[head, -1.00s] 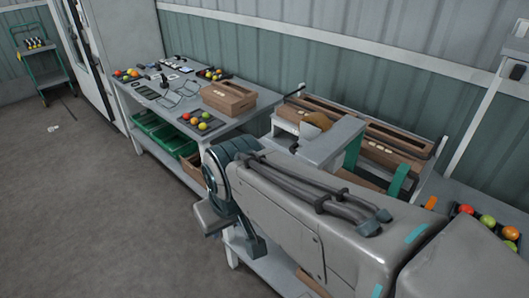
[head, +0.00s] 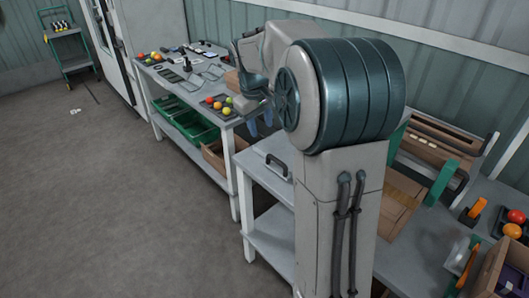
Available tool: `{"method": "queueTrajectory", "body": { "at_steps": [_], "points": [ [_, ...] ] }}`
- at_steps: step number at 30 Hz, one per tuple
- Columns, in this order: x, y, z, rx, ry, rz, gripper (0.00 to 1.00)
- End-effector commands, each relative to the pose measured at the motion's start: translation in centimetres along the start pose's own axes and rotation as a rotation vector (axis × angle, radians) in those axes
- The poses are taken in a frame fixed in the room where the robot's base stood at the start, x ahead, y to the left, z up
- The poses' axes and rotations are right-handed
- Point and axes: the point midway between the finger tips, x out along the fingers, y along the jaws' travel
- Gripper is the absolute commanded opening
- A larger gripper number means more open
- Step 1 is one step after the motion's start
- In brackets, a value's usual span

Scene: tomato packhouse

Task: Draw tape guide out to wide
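A black bar handle (head: 277,165) stands at the left end of a grey bench-top unit (head: 258,155). It may belong to the tape guide, but I cannot tell for sure, and no width marks are readable. My upper arm hides most of the unit's middle. My gripper (head: 260,121) points down above and left of the handle, partly behind my arm. Its two blue fingertips look apart, with nothing seen between them. It appears clear of the handle.
The far table (head: 205,75) carries tools and a dark tray of tomatoes (head: 218,104), with green crates (head: 195,127) beneath. At the right are a green upright (head: 441,183), a long brown carton (head: 440,140) and an orange-handled tool (head: 467,265).

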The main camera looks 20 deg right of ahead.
Motion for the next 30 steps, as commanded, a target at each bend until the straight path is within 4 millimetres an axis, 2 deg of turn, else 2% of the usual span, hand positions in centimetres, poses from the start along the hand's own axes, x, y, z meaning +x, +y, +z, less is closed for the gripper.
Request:
{"method": "queueTrajectory", "body": {
  "at_steps": [1,6,12,17,20,30],
  "points": [
    [2.3,1.1,-1.1,-0.012,-0.017,-0.003,0.38],
    [6.5,4.1,-3.9,-0.052,-0.05,-0.007,0.38],
    [9.2,5.9,-5.2,-0.075,-0.069,-0.012,0.38],
    [10.4,6.2,-5.3,-0.079,-0.074,-0.014,0.38],
    [11.8,6.2,-5.1,-0.078,-0.075,-0.014,0.38],
    [18.9,6.1,-4.6,-0.079,-0.075,-0.015,0.38]
  ]
}}
